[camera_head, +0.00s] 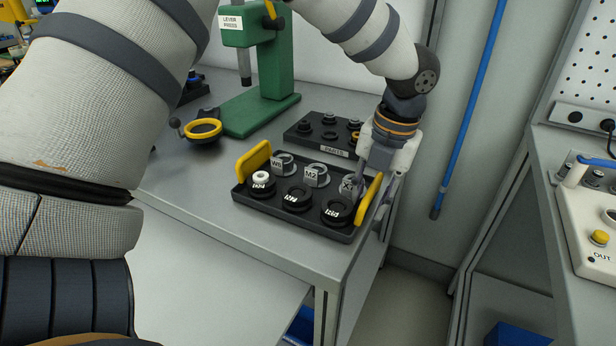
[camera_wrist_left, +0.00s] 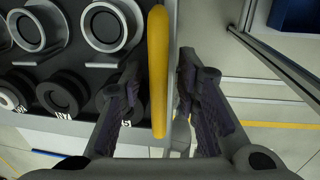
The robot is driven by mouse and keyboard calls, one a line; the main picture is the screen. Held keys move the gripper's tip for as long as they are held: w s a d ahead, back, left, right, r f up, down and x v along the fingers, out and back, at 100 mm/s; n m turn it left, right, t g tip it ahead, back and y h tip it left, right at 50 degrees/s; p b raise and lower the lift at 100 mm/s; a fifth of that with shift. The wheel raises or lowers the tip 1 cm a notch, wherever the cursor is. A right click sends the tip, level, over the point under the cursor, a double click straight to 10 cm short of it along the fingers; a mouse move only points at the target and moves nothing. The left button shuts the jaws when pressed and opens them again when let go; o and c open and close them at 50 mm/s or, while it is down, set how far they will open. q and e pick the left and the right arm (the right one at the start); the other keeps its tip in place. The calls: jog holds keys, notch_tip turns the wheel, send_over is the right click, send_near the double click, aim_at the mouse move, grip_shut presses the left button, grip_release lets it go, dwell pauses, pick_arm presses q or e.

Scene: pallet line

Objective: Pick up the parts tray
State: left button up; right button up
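The parts tray (camera_head: 300,222) is a dark tray on the grey bench, with a yellow handle at each end. It holds several metal and black ring parts and one white-topped part. My left gripper (camera_head: 380,182) is at the right-hand handle (camera_head: 368,199), pointing down. In the left wrist view my left gripper (camera_wrist_left: 158,68) has one finger on each side of the yellow handle (camera_wrist_left: 158,105), with narrow gaps showing, so it is open around it. The left-hand handle (camera_head: 253,161) is free. My right gripper is not in view.
A dark parts rack (camera_head: 318,136) stands just behind the tray. A green lever press (camera_head: 262,85) and a yellow-ringed part (camera_head: 203,131) are further left. The bench's right edge is close to the tray. A station with a yellow button (camera_head: 600,237) stands across a gap at right.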

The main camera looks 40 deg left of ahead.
pick_arm(q)
jog(key=shift+f, duration=0.5)
grip_shut()
jog(key=shift+a, duration=0.1)
jog(key=shift+r, duration=0.1)
